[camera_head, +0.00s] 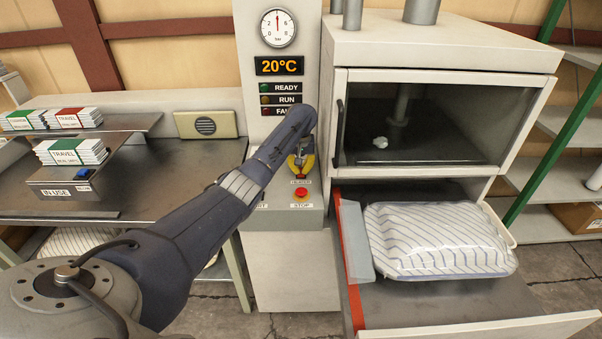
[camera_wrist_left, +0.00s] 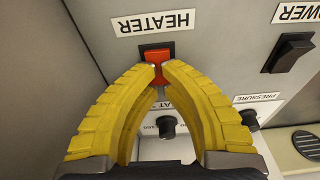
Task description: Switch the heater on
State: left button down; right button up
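The heater switch is a red rocker (camera_wrist_left: 156,54) under the upside-down HEATER label (camera_wrist_left: 154,22) in the left wrist view. My left gripper (camera_wrist_left: 159,66) has yellow fingers drawn together, with their tips at the switch and covering part of it. Whether they press on it I cannot tell. In the head view, my left gripper (camera_head: 300,168) is low on the grey control panel, and the switch is hidden behind it and my arm. The temperature display (camera_head: 279,66) reads 20°C. My right gripper is not in view.
A black POWER switch (camera_wrist_left: 289,52) and black knobs, one by the PRESSURE label (camera_wrist_left: 257,97), are close to the fingers. A red STOP button (camera_head: 301,193) lies below the gripper. A gauge (camera_head: 278,28) tops the panel.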

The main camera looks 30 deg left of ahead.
aim_at(301, 170)
pick_arm(q)
jog(key=shift+s+f, duration=0.1)
jog(key=shift+f, duration=0.15)
jog(key=shift+r, duration=3.55)
